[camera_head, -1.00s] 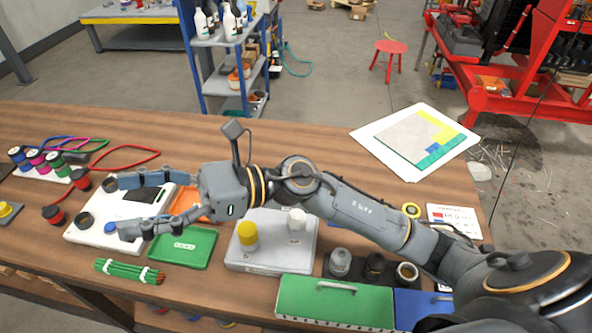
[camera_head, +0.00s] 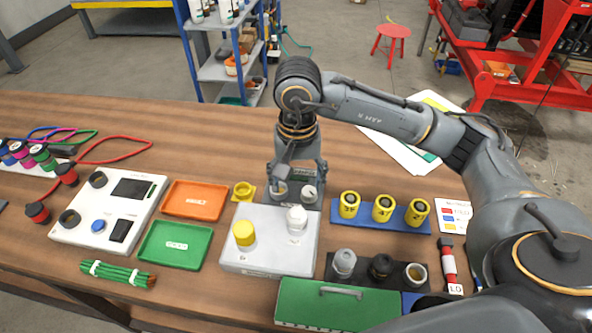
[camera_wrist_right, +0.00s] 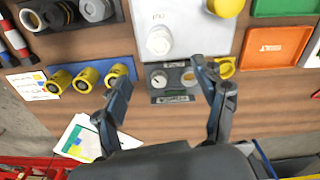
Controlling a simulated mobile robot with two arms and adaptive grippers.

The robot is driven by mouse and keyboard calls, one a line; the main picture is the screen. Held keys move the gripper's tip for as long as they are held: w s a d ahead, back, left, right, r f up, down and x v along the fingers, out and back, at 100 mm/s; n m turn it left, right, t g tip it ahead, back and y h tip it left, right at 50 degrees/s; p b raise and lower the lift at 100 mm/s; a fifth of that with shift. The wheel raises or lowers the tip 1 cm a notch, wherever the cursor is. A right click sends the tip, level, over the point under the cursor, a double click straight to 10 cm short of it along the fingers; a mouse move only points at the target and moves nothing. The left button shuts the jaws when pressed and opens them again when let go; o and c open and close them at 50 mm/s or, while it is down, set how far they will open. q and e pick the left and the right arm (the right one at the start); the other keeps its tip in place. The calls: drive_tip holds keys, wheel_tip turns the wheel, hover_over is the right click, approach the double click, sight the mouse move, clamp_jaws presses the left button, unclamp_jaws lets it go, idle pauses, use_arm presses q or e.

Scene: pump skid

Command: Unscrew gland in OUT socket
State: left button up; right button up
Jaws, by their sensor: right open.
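A light grey box (camera_head: 270,262) stands on the bench. A yellow gland (camera_head: 244,234) is upright on its left part and a white gland (camera_head: 297,219) on its right part. In the right wrist view the white gland (camera_wrist_right: 159,41) and yellow gland (camera_wrist_right: 225,6) are ahead of the fingers. My right gripper (camera_head: 297,188) is open and empty, pointing down behind the box, over a small dark holder (camera_head: 306,200) with two round fittings. My left gripper is not in view.
A blue rack (camera_head: 368,222) with yellow cylinders stands to the right. A dark tray with fittings (camera_head: 380,267) and a green case (camera_head: 330,305) are in front. Orange (camera_head: 195,200) and green (camera_head: 175,245) trays and a tester (camera_head: 85,230) lie left.

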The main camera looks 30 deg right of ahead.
sight(297, 211)
wheel_tip(297, 211, down, 11)
drive_tip(key=shift+f+p, duration=0.2)
drive_tip(key=shift+p, duration=1)
drive_tip(key=c, duration=1.3)
drive_tip(key=o, duration=0.4)
drive_tip(key=c, duration=0.3)
drive_tip(key=shift+f+n+b, duration=0.1)
drive_tip(key=shift+n+b, duration=0.3)
drive_tip(key=shift+b, duration=0.25)
drive_tip(key=n+b, duration=0.2)
drive_tip(key=b, duration=0.1)
drive_tip(key=shift+n, duration=0.4)
drive_tip(key=shift+n+b, duration=0.45)
drive_tip(key=shift+n, duration=0.15)
